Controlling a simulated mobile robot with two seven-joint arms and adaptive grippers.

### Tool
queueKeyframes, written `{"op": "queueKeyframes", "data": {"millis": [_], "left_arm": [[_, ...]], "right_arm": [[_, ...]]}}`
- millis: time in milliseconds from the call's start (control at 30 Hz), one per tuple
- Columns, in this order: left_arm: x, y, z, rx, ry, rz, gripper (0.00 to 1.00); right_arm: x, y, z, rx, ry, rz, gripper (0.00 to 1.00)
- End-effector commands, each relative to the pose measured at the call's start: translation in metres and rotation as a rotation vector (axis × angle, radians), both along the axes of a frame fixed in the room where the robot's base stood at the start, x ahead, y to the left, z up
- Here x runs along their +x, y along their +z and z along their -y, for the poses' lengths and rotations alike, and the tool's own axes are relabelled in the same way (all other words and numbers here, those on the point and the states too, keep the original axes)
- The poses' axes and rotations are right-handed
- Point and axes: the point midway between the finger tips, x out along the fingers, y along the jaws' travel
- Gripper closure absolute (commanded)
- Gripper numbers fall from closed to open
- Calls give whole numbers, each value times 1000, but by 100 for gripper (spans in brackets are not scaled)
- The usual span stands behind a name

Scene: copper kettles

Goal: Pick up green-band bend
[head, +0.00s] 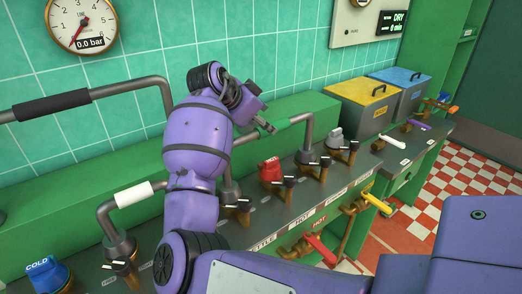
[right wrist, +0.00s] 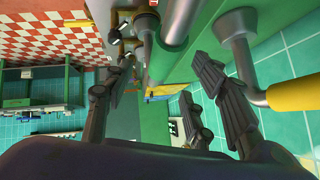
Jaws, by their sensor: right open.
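The green-band bend (head: 291,122) is a grey bent pipe with a green sleeve, standing behind the red and grey knobs in the head view. My right gripper (head: 267,126) is open, with its fingertips close to the left end of the green sleeve. I cannot tell whether they touch it. My left gripper is not in view.
A black-band pipe (head: 52,104) and white-band pipe (head: 133,194) stand left; a yellow-band pipe (right wrist: 295,95) shows in the wrist view. A red knob (head: 270,170) and grey knob (head: 335,136) stand nearby. A yellow-lidded bin (head: 378,109) is farther right.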

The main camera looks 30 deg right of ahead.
Motion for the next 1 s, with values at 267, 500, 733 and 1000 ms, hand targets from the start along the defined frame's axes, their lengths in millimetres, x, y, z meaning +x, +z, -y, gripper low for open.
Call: {"op": "queueKeyframes", "data": {"millis": [267, 500, 733, 1000], "left_arm": [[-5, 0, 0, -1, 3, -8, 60], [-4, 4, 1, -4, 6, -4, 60], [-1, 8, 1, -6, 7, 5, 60], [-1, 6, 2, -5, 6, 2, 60]], "right_arm": [[3, -8, 7, 0, 2, -3, 49], [11, -24, 28, 3, 1, -2, 49], [21, -44, 52, 0, 2, -2, 49], [23, -50, 56, 1, 2, -2, 49]]}}
